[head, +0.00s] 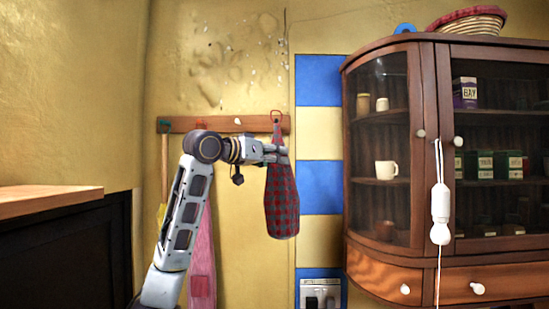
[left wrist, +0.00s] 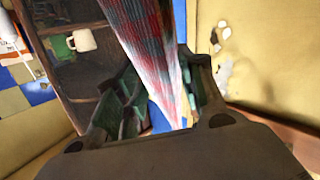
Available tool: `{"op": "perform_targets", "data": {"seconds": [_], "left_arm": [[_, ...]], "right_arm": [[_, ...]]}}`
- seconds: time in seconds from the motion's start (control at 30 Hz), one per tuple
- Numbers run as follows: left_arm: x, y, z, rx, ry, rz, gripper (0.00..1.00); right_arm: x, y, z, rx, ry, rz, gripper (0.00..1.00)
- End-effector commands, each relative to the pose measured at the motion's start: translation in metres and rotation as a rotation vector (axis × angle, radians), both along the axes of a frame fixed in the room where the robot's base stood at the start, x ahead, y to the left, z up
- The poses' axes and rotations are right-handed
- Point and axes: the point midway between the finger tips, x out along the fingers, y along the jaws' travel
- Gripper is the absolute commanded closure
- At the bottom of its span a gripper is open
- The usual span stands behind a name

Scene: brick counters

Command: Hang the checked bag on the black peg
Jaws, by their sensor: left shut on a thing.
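The checked bag (head: 282,200), red and dark, hangs long and narrow in front of the wall. My left gripper (head: 278,152) is shut on its upper part. In the left wrist view the checked cloth (left wrist: 150,45) passes between the fingers of my left gripper (left wrist: 165,105). A red loop (head: 277,113) stands at the top of the bag, at the right end of the wooden peg rail (head: 218,125). A small dark spot shows at the loop, perhaps the black peg; I cannot tell whether the loop is around it. My right gripper is not in view.
A white peg (head: 237,121) is on the rail. A pink cloth (head: 202,250) hangs behind my left arm. A glass-fronted cabinet (head: 384,150) stands close at right, with a white pull-cord handle (head: 440,215) before it. A wooden counter (head: 45,200) is at left.

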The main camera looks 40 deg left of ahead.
Motion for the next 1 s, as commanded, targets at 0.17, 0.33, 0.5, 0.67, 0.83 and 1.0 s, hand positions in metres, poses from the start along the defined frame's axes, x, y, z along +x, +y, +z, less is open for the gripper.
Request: {"op": "perform_targets", "data": {"seconds": [0.17,0.33,0.5,0.67,0.83,1.0], "left_arm": [[0.005,0.004,0.000,-0.002,0.000,0.000,0.99],[0.010,0.008,-0.001,-0.001,-0.001,-0.001,0.99],[0.014,0.012,-0.001,-0.001,0.000,-0.001,1.00],[0.019,0.016,-0.002,-0.001,0.000,0.000,1.00],[0.024,0.019,-0.002,0.000,-0.001,-0.001,1.00],[0.028,0.024,-0.003,-0.002,0.000,-0.001,1.00]], "right_arm": [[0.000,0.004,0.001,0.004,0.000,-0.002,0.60],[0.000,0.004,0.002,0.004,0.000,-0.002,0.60],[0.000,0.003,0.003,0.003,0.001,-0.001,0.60],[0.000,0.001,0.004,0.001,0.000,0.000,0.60],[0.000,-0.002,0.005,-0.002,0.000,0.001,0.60],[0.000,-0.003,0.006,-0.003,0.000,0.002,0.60]]}}
